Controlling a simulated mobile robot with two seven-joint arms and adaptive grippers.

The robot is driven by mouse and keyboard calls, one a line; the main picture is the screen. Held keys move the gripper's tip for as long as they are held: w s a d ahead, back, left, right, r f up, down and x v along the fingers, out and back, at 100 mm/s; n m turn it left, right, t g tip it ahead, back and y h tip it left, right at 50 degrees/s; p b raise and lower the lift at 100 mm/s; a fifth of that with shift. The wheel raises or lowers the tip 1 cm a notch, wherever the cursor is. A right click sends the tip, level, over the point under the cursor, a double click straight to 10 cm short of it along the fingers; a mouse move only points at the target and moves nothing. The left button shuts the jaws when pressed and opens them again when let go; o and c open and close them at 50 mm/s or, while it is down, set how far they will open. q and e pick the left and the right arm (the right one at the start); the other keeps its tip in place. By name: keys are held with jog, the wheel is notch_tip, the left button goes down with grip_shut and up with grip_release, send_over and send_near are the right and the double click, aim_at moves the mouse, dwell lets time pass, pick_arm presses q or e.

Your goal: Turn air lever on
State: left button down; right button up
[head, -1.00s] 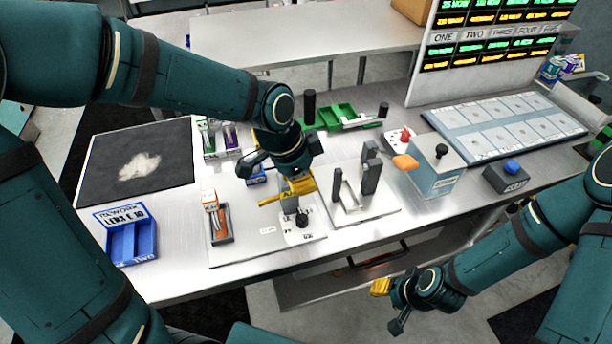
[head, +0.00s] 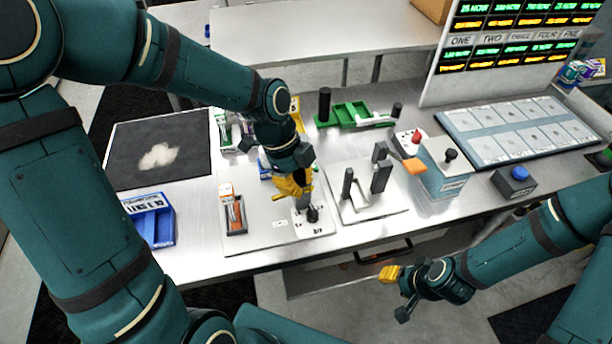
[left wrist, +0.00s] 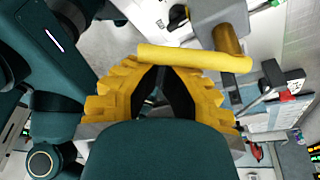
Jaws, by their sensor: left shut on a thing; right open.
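The air lever (left wrist: 195,57) is a yellow bar on a brass shaft coming from a grey block (left wrist: 220,18). In the left wrist view the bar lies across the tips of my left gripper's yellow fingers (left wrist: 160,80), which are shut on it. In the head view my left gripper (head: 293,186) is over the right part of a white base plate (head: 262,235), beside a small black knob (head: 312,213), and largely hides the lever. My right gripper (head: 392,288) is open and empty, off the table's front edge.
An orange-and-white module (head: 233,212) lies on the plate's left side. A fixture with dark posts (head: 365,195) stands close on the right. A blue bin (head: 150,225), a dark mat (head: 150,150) and a green tray (head: 350,115) are farther off.

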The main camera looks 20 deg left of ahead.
pick_arm(q)
jog(key=a+m+p, duration=0.1)
jog(key=a+m+g+p, duration=0.1)
jog(key=m, duration=0.1)
jog(key=shift+s+r+m, duration=0.1)
jog(key=shift+m, duration=0.2)
jog(key=a+m+p, duration=0.1)
jog(key=a+m, duration=0.1)
jog(key=shift+w+m+g+y+p, duration=0.2)
jog(key=shift+m+g+y+p, duration=0.1)
jog(key=shift+g+y+p, duration=0.1)
pick_arm(e)
notch_tip(320, 180, up, 5)
jog(key=shift+s+d+f, duration=0.1)
jog(key=shift+d+f, duration=0.05)
pick_arm(q)
jog(key=shift+d, duration=0.1)
